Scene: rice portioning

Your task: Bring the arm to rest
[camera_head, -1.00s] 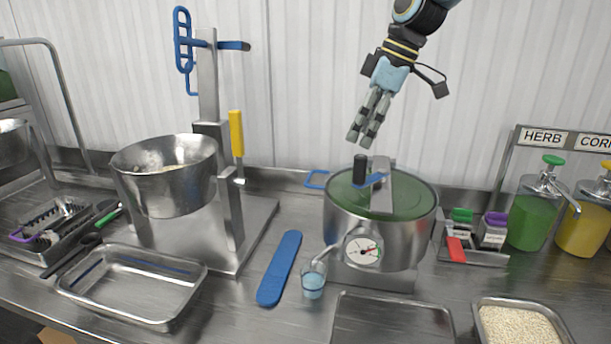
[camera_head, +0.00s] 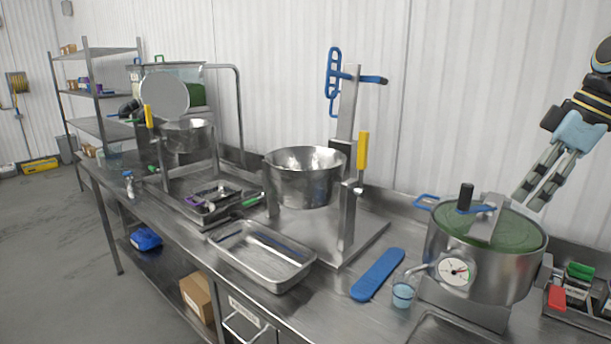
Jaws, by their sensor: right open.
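My right gripper (camera_head: 531,198) hangs from my right arm at the right edge in the head view. Its fingers point down and left, with a gap between them, and hold nothing. In the picture the fingertips lie over the upper right rim of a steel pot (camera_head: 470,275) with a green lid (camera_head: 515,237); I cannot tell how far apart they are in depth. My left gripper does not show.
A steel bowl (camera_head: 305,185) sits by a stand with a yellow handle (camera_head: 362,150). An empty tray (camera_head: 262,255), a blue paddle (camera_head: 378,274) and a small cup (camera_head: 403,295) lie on the steel counter. A shelf rack (camera_head: 98,90) stands far left, with open floor before it.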

